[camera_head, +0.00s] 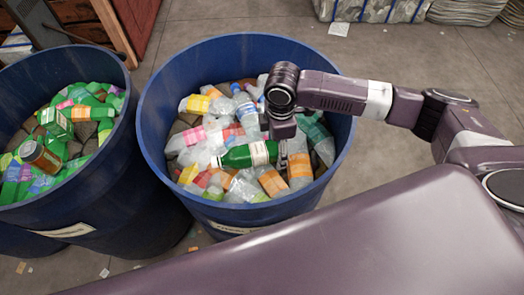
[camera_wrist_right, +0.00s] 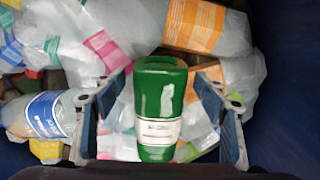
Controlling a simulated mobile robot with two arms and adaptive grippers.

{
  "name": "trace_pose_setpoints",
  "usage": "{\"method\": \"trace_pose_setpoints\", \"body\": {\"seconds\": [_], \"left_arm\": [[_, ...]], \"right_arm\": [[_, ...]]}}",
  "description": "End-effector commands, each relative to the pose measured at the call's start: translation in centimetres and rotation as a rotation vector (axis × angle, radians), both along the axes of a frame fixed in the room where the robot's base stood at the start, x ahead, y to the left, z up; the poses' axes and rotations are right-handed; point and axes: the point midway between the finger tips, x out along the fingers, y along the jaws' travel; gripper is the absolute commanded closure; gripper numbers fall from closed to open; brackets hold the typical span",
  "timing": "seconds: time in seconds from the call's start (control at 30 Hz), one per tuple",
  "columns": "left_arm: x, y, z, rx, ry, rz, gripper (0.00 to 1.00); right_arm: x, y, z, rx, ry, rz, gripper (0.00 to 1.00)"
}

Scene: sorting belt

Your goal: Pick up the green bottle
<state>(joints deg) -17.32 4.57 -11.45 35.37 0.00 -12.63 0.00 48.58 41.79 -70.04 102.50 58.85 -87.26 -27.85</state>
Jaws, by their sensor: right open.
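The green bottle (camera_head: 247,155) has a white label and lies on a heap of other bottles in the right-hand blue barrel. In the right wrist view the green bottle (camera_wrist_right: 160,105) sits upright in the picture, between the two fingers. My right gripper (camera_head: 278,150) reaches down into the barrel at the bottle's right end. In the wrist view my right gripper (camera_wrist_right: 160,125) is open, with one finger on each side of the bottle and visible gaps beside it. Whether the fingers reach below the bottle's top cannot be told. My left gripper is not in view.
The right-hand blue barrel (camera_head: 150,125) holds mostly clear bottles with orange, pink and yellow labels, close around the green one. Its rim encloses my right gripper. A second blue barrel (camera_head: 122,120) at the left holds mostly green items.

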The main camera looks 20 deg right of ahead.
Motion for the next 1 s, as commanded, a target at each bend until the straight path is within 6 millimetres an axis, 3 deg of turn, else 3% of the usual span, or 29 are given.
{"method": "trace_pose_setpoints", "body": {"seconds": [0.1,0.4,0.77,1.0], "left_arm": [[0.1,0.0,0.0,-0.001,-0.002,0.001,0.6],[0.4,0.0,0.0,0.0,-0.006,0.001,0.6],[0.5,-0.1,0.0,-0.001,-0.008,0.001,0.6],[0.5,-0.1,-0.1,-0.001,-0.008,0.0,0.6]], "right_arm": [[0.0,0.0,0.0,0.0,0.0,0.0,0.37],[0.0,0.0,0.0,0.0,0.0,0.0,0.7],[0.1,0.0,0.4,0.001,-0.001,0.0,0.71],[0.1,0.0,3.2,0.002,-0.004,0.0,0.71]]}}
